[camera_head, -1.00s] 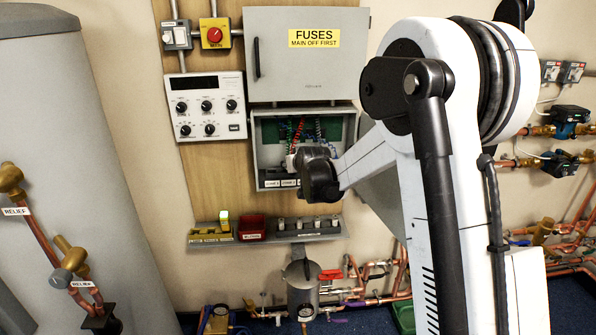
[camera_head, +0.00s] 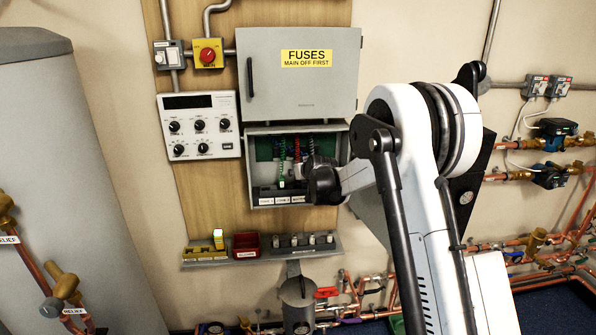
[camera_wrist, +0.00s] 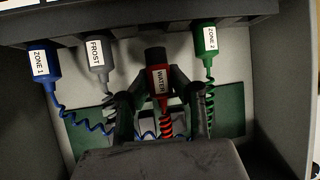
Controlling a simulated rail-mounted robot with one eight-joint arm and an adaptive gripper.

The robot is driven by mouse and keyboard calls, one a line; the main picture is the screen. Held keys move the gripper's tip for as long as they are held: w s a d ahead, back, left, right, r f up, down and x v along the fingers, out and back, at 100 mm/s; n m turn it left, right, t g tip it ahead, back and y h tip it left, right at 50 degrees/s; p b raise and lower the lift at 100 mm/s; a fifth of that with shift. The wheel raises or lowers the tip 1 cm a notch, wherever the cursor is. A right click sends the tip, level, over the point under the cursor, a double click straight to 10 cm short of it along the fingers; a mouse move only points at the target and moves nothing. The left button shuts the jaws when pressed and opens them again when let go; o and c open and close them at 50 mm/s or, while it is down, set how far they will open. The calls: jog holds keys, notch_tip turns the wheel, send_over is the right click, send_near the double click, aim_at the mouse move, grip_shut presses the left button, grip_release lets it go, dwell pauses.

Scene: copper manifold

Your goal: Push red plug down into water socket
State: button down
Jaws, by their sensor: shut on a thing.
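The red plug (camera_wrist: 161,84), labelled WATER, is between the fingers of my gripper (camera_wrist: 160,92) in the wrist view, and the gripper is shut on it. Its black end points to the dark ledge (camera_wrist: 205,12) at the top of that view; I cannot tell whether it touches the ledge. A coiled red cable trails from its other end. In the head view my gripper (camera_head: 324,185) is at the right part of the open fuse box (camera_head: 246,165) and hides the plug. The water socket cannot be made out.
The blue ZONE 1 plug (camera_wrist: 41,65) and grey FROST plug (camera_wrist: 97,72) are left of the red plug in the wrist view, the green ZONE 2 plug (camera_wrist: 203,65) right. Box walls enclose the space. A shelf (camera_head: 262,252) with a red bin (camera_head: 246,246) is below.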

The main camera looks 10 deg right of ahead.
jog(key=shift+f, duration=0.65)
jog(key=shift+f+b, duration=0.2)
jog(key=shift+b, duration=0.55)
dwell(0.6)
jog(key=shift+f+b, duration=0.8)
jog(key=shift+f, duration=0.15)
dwell(0.4)
jog(key=c, duration=1.5)
grip_release()
jog(key=shift+c, duration=0.2)
jog(key=v, duration=1.2)
